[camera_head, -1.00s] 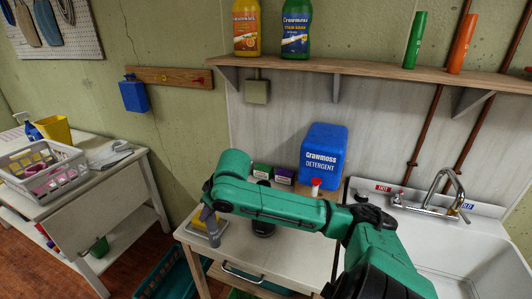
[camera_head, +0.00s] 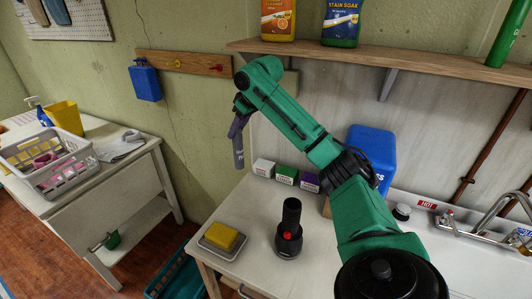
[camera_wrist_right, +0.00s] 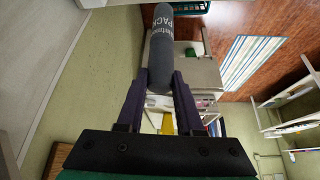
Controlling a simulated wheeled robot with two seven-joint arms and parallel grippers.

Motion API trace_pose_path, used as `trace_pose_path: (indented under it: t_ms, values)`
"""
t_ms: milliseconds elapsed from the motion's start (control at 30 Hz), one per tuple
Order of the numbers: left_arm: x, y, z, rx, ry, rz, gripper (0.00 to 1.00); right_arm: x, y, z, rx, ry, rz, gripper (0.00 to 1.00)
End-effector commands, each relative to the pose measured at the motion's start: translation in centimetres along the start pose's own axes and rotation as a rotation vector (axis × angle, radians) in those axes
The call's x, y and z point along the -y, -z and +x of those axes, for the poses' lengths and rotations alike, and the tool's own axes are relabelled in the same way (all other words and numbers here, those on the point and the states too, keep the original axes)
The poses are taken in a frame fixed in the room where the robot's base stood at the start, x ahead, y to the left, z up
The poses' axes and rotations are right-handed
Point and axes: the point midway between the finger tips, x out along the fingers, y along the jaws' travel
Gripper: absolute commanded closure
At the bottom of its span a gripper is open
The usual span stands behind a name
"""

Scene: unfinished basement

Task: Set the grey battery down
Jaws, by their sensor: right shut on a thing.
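The grey battery (camera_head: 238,152) is a cylinder with pale lettering, hanging upright below my right gripper (camera_head: 238,124) in the head view. My right gripper is shut on it and holds it up, over or near the left back part of the white table (camera_head: 232,214). In the right wrist view the battery (camera_wrist_right: 161,45) sits between the two purple fingertips (camera_wrist_right: 161,80), its printed end pointing away. My left gripper is in neither view.
On the white table stand a black device with a red button (camera_head: 289,232), a yellow sponge on a tray (camera_head: 222,236), and small white, green and purple boxes (camera_head: 285,174). A blue detergent container (camera_head: 374,150) is partly hidden by my arm. A teal crate (camera_head: 172,275) is on the floor.

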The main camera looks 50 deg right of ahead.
Motion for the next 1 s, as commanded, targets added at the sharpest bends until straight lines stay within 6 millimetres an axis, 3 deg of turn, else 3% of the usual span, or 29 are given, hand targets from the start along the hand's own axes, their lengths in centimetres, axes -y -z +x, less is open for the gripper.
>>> trace_pose_path:
  t_ms: [100,233,367,600,800,967,1000]
  values:
    - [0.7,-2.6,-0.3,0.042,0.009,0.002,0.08,-0.1,-1.8,2.8,0.007,-0.002,0.000,1.00]
    - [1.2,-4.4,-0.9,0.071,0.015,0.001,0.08,-0.1,-3.5,5.7,0.007,-0.002,0.001,1.00]
    - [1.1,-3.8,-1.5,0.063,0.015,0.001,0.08,0.0,-5.0,8.5,0.006,0.000,0.001,1.00]
    - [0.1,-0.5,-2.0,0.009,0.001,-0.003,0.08,0.1,-6.9,11.9,0.003,0.001,0.002,1.00]
    - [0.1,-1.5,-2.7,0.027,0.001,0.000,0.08,0.0,-8.5,14.8,-0.001,0.000,0.001,1.00]
    - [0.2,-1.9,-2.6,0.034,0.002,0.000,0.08,0.0,-8.6,14.9,-0.002,-0.001,0.001,1.00]
    - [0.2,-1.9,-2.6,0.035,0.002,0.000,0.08,0.0,-8.6,15.0,-0.001,-0.001,0.001,0.57]
